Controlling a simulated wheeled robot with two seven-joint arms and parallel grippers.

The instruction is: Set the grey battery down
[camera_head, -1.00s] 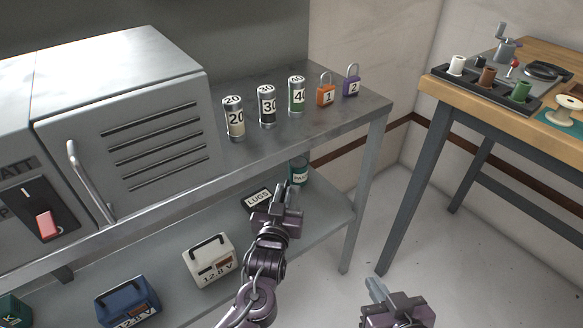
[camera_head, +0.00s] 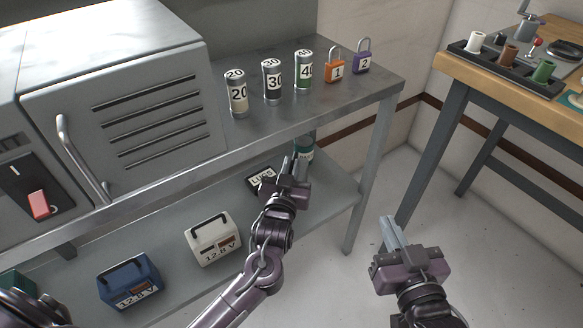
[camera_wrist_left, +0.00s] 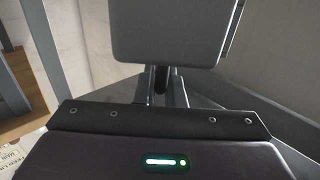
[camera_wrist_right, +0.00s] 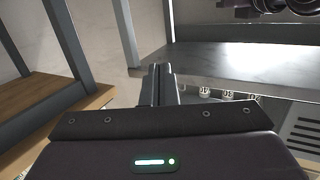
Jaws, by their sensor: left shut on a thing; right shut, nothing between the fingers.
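In the left wrist view a grey box-shaped thing, which I take as the grey battery (camera_wrist_left: 168,35), hangs at the fingertips of my left gripper (camera_wrist_left: 162,84). The gripper is shut on a dark part of it, likely its handle. In the head view my left gripper (camera_head: 294,163) is over the right part of the lower shelf (camera_head: 320,205). The battery is hidden there, and I cannot tell if it touches the shelf. My right gripper (camera_head: 390,232) is shut and empty, right of the rack; it also shows in the right wrist view (camera_wrist_right: 160,82).
A white battery (camera_head: 212,240) and a blue battery (camera_head: 128,284) stand on the lower shelf. The rack leg (camera_head: 367,180) stands between my grippers.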

